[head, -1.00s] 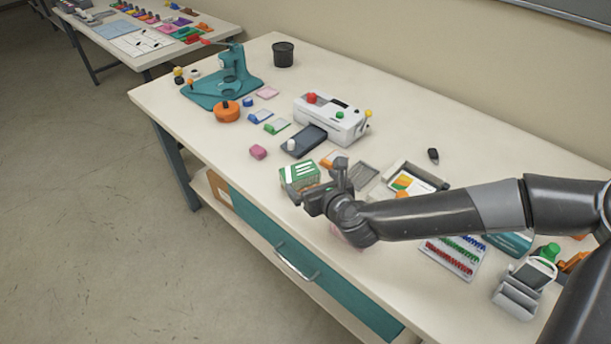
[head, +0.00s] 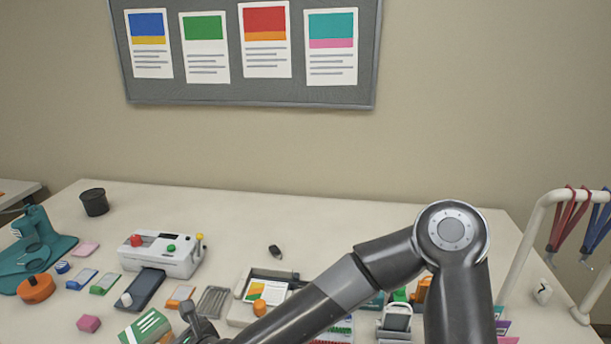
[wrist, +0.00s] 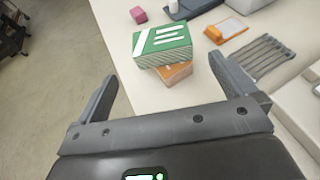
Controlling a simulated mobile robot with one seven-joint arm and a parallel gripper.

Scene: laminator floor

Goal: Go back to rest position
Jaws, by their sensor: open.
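My gripper (wrist: 168,90) is open in the wrist view, with its two fingers spread wide and nothing between them. Beyond the fingertips, a green and white box (wrist: 162,42) sits on top of an orange block (wrist: 174,72) near the table's edge. In the head view my arm reaches over the table from the lower right. My gripper (head: 197,330) shows only partly at the bottom edge, beside the green and white box (head: 146,328).
A white laminator (head: 162,254), a teal press (head: 35,250), a black cup (head: 94,202) and a card tray (head: 250,312) stand on the table. A white rack with lanyards (head: 520,240) is at right. A poster board (head: 250,92) hangs on the wall.

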